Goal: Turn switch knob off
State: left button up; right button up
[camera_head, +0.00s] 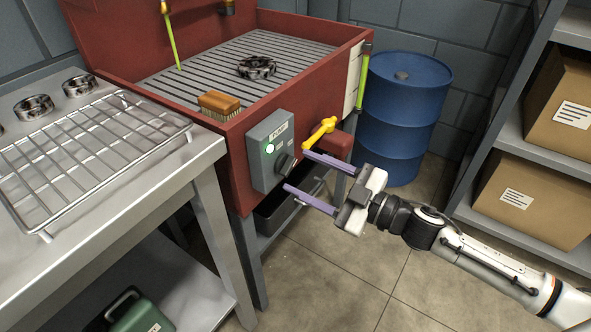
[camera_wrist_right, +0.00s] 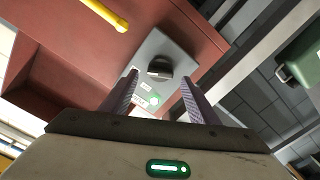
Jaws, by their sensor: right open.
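The switch knob (camera_head: 285,163) is dark and round, on a grey switch box (camera_head: 264,174) fixed to the front of the red wash basin. A round green-white light and labels show on the box face. In the right wrist view the knob (camera_wrist_right: 159,68) sits between and just beyond the fingertips. My right gripper (camera_head: 296,171) is open, its two purple fingers pointing at the box with the knob in the gap. I cannot tell whether either finger touches the knob. It also shows in the right wrist view (camera_wrist_right: 159,82). My left gripper is not in view.
A yellow valve handle (camera_head: 319,134) juts from the basin close beside my upper finger. The red basin (camera_head: 215,50) holds a brush (camera_head: 219,104) and a dark ring part (camera_head: 257,67). A steel table (camera_head: 205,152) with a wire rack stands left. A blue drum (camera_head: 400,115) stands behind.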

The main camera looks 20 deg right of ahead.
aim_at(292, 168)
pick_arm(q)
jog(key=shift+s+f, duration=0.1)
pick_arm(e)
jog(key=shift+x, duration=1.5)
jog(key=c, duration=1)
jog(key=shift+c, duration=0.2)
